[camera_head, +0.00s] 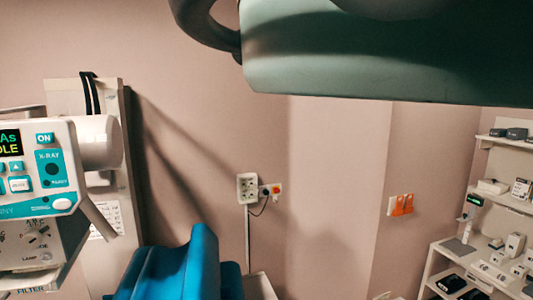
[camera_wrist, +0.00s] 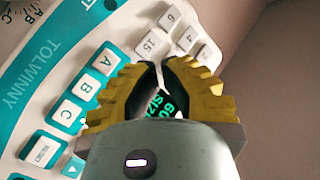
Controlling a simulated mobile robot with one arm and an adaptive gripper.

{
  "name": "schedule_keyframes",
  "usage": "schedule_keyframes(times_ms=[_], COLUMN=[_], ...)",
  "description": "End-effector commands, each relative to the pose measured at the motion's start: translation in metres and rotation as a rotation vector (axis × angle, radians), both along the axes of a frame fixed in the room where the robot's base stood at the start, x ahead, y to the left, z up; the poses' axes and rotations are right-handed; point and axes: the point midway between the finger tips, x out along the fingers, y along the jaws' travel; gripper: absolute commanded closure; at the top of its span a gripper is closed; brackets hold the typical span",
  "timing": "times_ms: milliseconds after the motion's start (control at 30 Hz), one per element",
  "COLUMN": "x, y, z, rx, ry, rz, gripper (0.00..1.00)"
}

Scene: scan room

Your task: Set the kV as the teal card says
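The X-ray control panel (camera_head: 60,165) stands at the left edge of the head view, cut off by the frame, with part of its display (camera_head: 10,143) reading "As" and "DLE". In the wrist view the white and teal panel (camera_wrist: 60,45) fills the left side. A dark display with green text (camera_wrist: 161,106) is partly hidden behind my gripper. My gripper (camera_wrist: 160,66) is over the panel, its yellow fingers a narrow gap apart and empty. No teal card is recognisable.
A blue padded chair (camera_head: 175,268) stands below centre in the head view. White shelves (camera_head: 500,200) with small devices are at the right.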

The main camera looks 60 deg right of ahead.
Motion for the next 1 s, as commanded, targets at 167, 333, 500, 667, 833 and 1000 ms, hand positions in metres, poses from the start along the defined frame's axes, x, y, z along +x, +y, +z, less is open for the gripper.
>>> schedule_keyframes(times_ms=[167, 333, 500, 667, 833, 1000], x=[0.0009, 0.0054, 0.0072, 0.0071, 0.0075, 0.0089], y=[-0.0006, -0.0039, -0.0054, -0.0052, -0.0053, -0.0063], z=[-0.0004, -0.0022, -0.0010, -0.0005, -0.0004, -0.0002], rx=[-0.001, -0.002, 0.000, 0.000, 0.000, 0.000], ry=[0.000, 0.002, 0.002, 0.001, 0.001, -0.001], rz=[0.000, -0.001, -0.001, -0.002, -0.001, -0.001], gripper=[1.00, 1.00, 1.00, 1.00, 1.00, 1.00])
